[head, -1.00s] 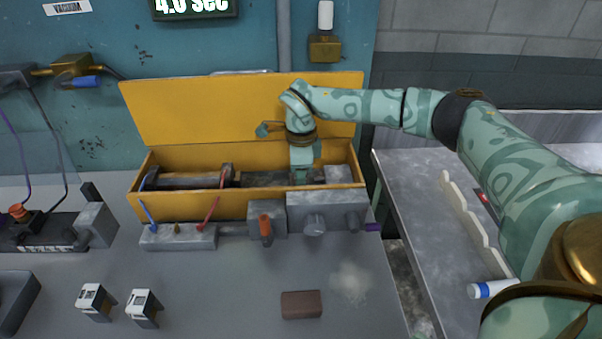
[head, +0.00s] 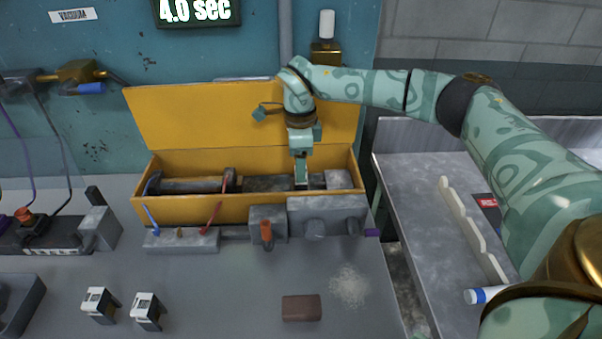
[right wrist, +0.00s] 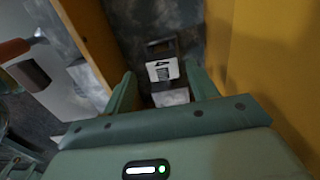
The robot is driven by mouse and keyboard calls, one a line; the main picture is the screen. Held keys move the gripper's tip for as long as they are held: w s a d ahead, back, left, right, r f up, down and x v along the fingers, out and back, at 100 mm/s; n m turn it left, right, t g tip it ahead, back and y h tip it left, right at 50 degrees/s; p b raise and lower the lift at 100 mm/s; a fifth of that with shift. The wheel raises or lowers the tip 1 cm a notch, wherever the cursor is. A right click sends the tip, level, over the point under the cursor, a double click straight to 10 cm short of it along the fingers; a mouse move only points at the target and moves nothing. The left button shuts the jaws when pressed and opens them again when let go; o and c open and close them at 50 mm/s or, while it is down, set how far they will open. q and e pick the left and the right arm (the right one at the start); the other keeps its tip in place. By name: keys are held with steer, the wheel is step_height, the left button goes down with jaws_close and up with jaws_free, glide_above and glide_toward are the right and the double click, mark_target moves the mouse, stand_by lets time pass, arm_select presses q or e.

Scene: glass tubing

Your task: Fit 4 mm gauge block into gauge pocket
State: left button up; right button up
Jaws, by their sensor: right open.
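My right gripper (head: 301,180) points down into the open yellow box (head: 205,211). In the right wrist view its two fingers (right wrist: 161,90) are apart with nothing clamped between them. The 4 mm gauge block (right wrist: 162,69), with a white face marked with a dark 4, sits beyond the fingertips, between them in the picture. A dark frame-like part (right wrist: 160,46) adjoins it; I cannot tell whether this is the gauge pocket or how deep the block sits. In the head view the block is not distinguishable. My left gripper is out of view.
Two more white-and-black blocks (head: 99,304) (head: 147,310) stand on the bench at front left. A brown block (head: 302,308) lies at front centre. The raised yellow lid (head: 200,120) stands behind the box. A side bench (head: 410,180) is at right.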

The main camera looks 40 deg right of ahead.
step_height(320, 180, up, 6)
steer(key=shift+d+r+p, duration=0.1)
steer(key=shift+d+p, duration=0.05)
steer(key=shift+p, duration=0.5)
